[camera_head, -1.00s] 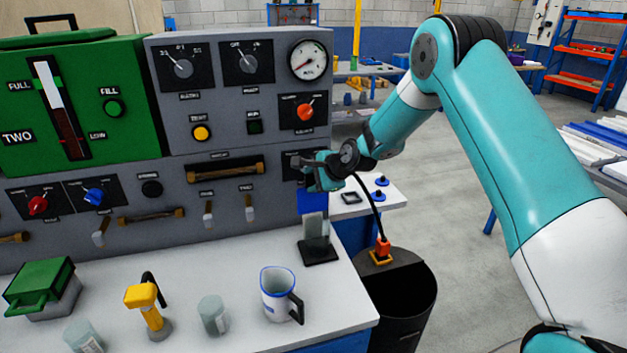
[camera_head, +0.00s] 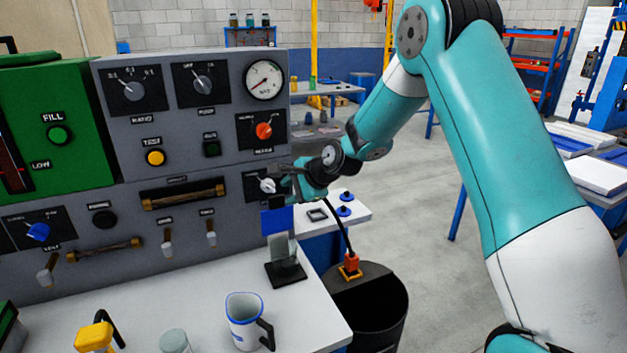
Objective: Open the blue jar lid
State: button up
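A small container stands on the right end of the white counter. It has a flat blue piece (camera_head: 277,221) at the top, a grey see-through body (camera_head: 284,247) and a black base (camera_head: 286,273). The blue piece may be the lid; I cannot tell for sure. My gripper (camera_head: 276,188) is just above the blue piece, close to a pale knob (camera_head: 267,185) on the grey panel. Its fingers are small and dark, and I cannot tell whether they are open or touch anything. Small jars (camera_head: 233,19) stand on a far shelf.
The grey panel (camera_head: 180,125) with knobs and handles rises left of my gripper. A blue-rimmed mug (camera_head: 245,318) and a yellow-topped item (camera_head: 95,337) stand on the counter (camera_head: 200,305). A black bin (camera_head: 375,315) is right of the counter. Two blue knobs (camera_head: 344,211) sit on a side table.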

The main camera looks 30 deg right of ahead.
jog(key=v, duration=1)
jog(key=shift+b, duration=0.45)
jog(key=s+a+r+n+g+y, duration=0.1)
jog(key=s+a+r+n+g, duration=0.15)
jog(key=s+a+n, duration=0.5)
jog(key=s+a+r+n+g, duration=0.1)
jog(key=s+a+n+g, duration=0.2)
jog(key=s+a+n, duration=0.5)
jog(key=s+a+n+g+h, duration=0.1)
jog(key=s+n+g, duration=0.2)
jog(key=s+n, duration=0.5)
jog(key=s, duration=0.8)
jog(key=shift+s+a+f+n, duration=0.2)
jog(key=shift+s+n, duration=0.15)
